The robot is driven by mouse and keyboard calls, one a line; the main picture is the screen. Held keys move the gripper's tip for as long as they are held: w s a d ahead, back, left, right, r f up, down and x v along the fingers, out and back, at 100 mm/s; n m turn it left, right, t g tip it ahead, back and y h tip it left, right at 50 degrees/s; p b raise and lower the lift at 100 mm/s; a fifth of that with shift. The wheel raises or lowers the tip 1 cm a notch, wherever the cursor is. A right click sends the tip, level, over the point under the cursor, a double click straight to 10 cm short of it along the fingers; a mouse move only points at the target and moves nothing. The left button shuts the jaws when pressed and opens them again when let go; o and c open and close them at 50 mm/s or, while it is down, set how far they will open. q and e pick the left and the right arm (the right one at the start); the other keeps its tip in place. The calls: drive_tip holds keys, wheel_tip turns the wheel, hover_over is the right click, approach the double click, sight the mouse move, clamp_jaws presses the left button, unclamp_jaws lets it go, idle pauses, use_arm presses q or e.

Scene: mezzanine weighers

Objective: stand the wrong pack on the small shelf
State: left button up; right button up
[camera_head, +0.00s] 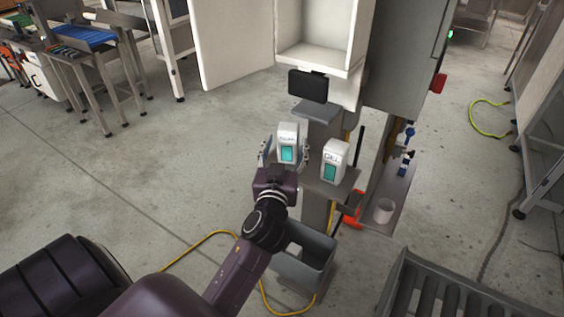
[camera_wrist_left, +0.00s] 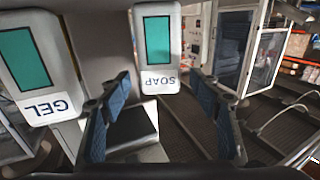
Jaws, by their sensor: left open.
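A white pack marked SOAP (camera_head: 287,143) with a teal panel stands upright on a grey plate (camera_head: 346,190). A similar white pack marked GEL (camera_head: 335,161) stands to its right, apart from it. My left gripper (camera_head: 284,155) is open, its fingers on either side of the SOAP pack. In the left wrist view, upside down, the SOAP pack (camera_wrist_left: 157,50) lies ahead between the blue-padded fingers (camera_wrist_left: 160,82) with gaps on both sides. The GEL pack (camera_wrist_left: 37,65) is left of them there. I cannot tell which surface is the small shelf. My right gripper is not in view.
A black display (camera_head: 307,86) and a grey ledge (camera_head: 318,111) stand behind the packs. A lower grey surface at right holds a white cup (camera_head: 384,211). A grey bin (camera_head: 305,265) is below. A roller conveyor (camera_head: 425,295) is at front right. Open floor lies left.

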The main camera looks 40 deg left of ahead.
use_arm(q)
drive_tip(key=b+v, duration=0.1)
drive_tip(key=v, duration=0.6)
drive_tip(key=shift+s, duration=0.1)
